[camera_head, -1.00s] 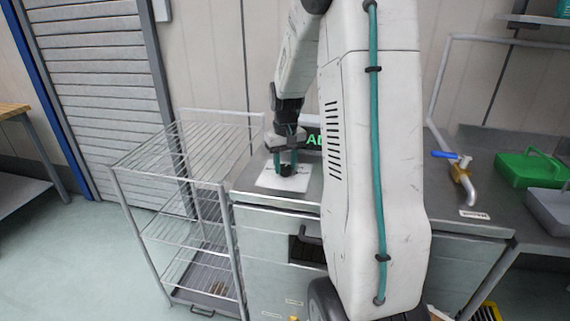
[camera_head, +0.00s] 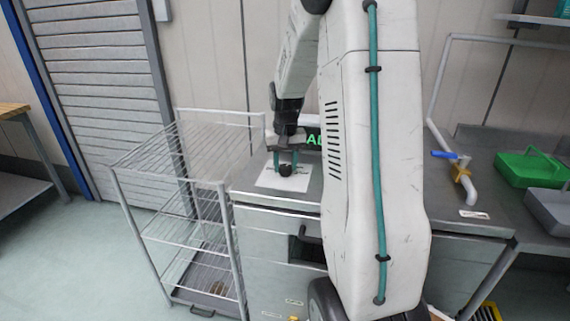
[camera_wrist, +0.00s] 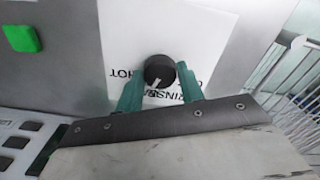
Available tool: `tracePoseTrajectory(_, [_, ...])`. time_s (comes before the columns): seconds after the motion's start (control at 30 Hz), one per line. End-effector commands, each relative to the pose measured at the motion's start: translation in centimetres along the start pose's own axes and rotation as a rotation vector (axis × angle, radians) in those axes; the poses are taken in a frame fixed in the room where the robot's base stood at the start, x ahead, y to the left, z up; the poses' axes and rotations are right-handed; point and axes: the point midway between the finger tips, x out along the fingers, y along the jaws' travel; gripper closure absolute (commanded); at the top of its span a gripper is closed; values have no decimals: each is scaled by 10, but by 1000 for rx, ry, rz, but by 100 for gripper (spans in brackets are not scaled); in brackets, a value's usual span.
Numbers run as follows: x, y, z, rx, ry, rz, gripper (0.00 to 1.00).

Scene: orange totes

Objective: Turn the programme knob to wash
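The programme knob (camera_head: 285,170) is round and black on a white label plate (camera_head: 270,181) on top of the steel machine. In the wrist view the knob (camera_wrist: 159,70) shows a white pointer mark on its lower side, towards my gripper. The printed words around it appear upside down and are partly covered by my fingers and the knob, so I cannot read which word the mark meets. My gripper (camera_wrist: 159,80) is open, its two green fingers on either side of the knob with narrow gaps. In the head view my gripper (camera_head: 286,160) stands just above the knob.
A wire rack (camera_head: 185,150) stands left of the machine. A dark display with green letters (camera_head: 313,138) is behind my gripper. A green button (camera_wrist: 20,38) shows in the wrist view. A blue-handled tap (camera_head: 460,172) and green tote (camera_head: 530,168) are at right.

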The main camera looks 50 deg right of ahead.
Motion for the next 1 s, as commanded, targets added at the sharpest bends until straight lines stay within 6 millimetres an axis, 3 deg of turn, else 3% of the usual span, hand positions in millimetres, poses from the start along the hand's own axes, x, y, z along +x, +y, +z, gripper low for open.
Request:
tracePoseTrajectory(0.03, [0, 0, 0, 0, 1, 0, 49])
tracePoseTrajectory(0.07, [0, 0, 0, 0, 1, 0, 41])
tracePoseTrajectory(0.43, [-6, 0, 0, -1, 2, 0, 41])
tracePoseTrajectory(0.8, [-65, 0, 0, 0, 2, 0, 41])
tracePoseTrajectory(1.0, [-78, 0, 0, 0, 1, 0, 41])
